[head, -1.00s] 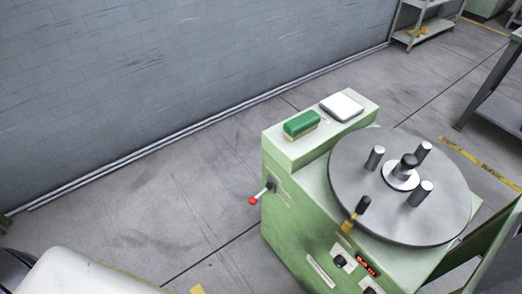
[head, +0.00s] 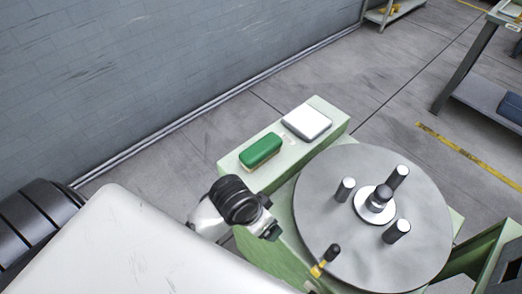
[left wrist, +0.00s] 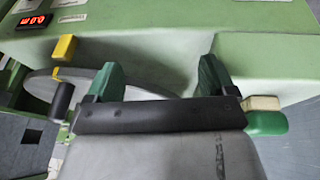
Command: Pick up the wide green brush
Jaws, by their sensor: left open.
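The wide green brush (head: 260,151) lies on the flat ledge of the green machine, green back up, left of a white box. In the left wrist view the brush (left wrist: 268,123) shows at the right, its green back and pale bristle side partly hidden behind my gripper. My left gripper (left wrist: 158,70) is open, its two green fingers apart with nothing between them. In the head view my left arm's dark wrist end stands in front of the machine, below and left of the brush and apart from it; the fingers are not clear there. My right gripper is in neither view.
The white box (head: 306,122) sits on the same ledge. A round grey turntable (head: 330,245) with several upright pegs stands right of the brush. A black-and-yellow handle (head: 326,260) is at its near edge. A grey wall (head: 180,70) runs behind, with open floor between.

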